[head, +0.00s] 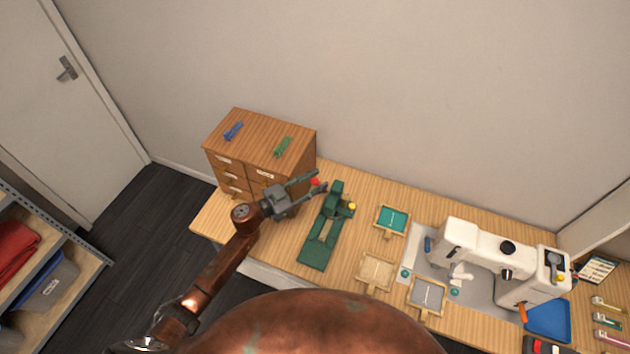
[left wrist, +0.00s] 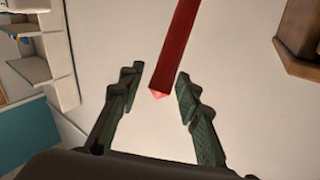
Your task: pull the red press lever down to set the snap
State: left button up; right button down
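The green snap press (head: 322,228) stands on the wooden table. Its red lever (head: 317,183) shows in the head view as a small red tip beside my left gripper. In the left wrist view the red lever (left wrist: 178,50) is a long bar whose end lies between the fingertips. My left gripper (head: 313,184) is open around the lever end. In the left wrist view its two fingers (left wrist: 158,88) stand apart on either side of the bar, with gaps visible. The right gripper is not in view.
A wooden drawer cabinet (head: 262,134) with blue and green clips on top stands just behind my left gripper. Several small framed trays (head: 392,221) lie right of the press. A white sewing machine (head: 500,262) stands farther right.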

pick_arm(q)
grip_shut()
dwell(0.5)
jog(key=shift+f, duration=0.15)
jog(key=s+a+f+m+t+h+b, duration=0.2)
jog(key=s+f+m+h+b, duration=0.3)
jog(key=b, duration=1.5)
jog(key=shift+s+a+f+h+b, duration=0.3)
jog(key=shift+s+f+h+b, duration=0.1)
jog(key=shift+s+f, duration=1.15)
jog(key=shift+o, duration=1.2)
grip_release()
jog(key=shift+a+f, duration=0.1)
jog(key=shift+f, duration=0.05)
